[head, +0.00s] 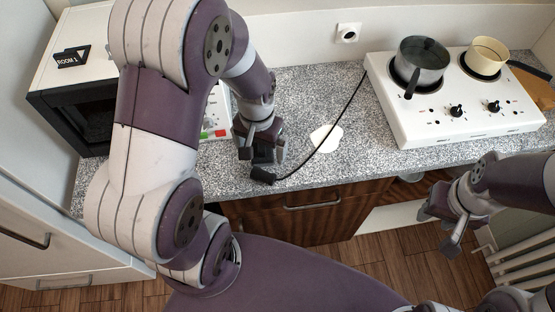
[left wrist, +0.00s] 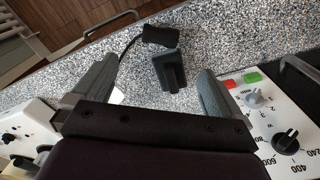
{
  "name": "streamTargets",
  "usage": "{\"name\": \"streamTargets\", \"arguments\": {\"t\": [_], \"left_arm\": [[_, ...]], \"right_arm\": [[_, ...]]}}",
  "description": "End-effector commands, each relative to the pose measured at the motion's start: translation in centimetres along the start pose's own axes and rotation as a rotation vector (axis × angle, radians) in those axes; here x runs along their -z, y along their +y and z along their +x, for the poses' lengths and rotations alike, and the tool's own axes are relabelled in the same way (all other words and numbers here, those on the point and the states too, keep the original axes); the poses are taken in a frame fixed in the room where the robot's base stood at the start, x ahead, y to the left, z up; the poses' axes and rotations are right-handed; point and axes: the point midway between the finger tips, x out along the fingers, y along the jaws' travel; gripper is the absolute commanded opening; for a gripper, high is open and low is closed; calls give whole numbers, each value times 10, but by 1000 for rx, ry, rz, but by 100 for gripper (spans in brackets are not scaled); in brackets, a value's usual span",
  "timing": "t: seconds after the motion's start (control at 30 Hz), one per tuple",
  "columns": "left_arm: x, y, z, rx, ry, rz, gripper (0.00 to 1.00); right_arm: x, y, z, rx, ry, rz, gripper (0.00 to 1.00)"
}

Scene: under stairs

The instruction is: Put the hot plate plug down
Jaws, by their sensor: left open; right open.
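The black hot plate plug (head: 262,175) lies on the speckled countertop close to its front edge, with its cable running back to the white hot plate (head: 400,125). My left gripper (head: 262,155) is open just above the counter, behind the plug. In the left wrist view the plug (left wrist: 160,36) lies beyond the open fingertips, apart from them. A second dark piece (left wrist: 170,72) lies between the open fingers; I cannot tell whether it is joined to the plug. My right gripper (head: 440,230) is open and empty in front of the counter, below the hot plate.
A dark pan (head: 421,62) and a cream pot (head: 487,56) stand on the hot plate. A wall socket (head: 348,33) is behind the counter. A microwave (head: 72,115) with a black sign (head: 72,56) on top stands at left.

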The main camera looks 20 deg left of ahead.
Motion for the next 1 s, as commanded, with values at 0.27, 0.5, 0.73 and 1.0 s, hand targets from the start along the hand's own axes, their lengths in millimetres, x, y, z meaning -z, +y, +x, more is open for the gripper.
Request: {"name": "streamTargets", "arguments": {"t": [0.27, 0.5, 0.73, 1.0], "left_arm": [[0, -3, 55, -2, -19, 0, 100], [-3, -1, 86, -2, -20, 0, 100], [-3, 1, 124, -1, -15, -1, 100], [-3, 1, 127, -1, -14, -1, 87]], "right_arm": [[1, 0, -15, 0, -2, 0, 43], [2, 0, -24, 0, -2, 0, 43], [3, 0, -31, 0, -2, 0, 43], [3, 0, -30, 0, -2, 0, 43]]}}
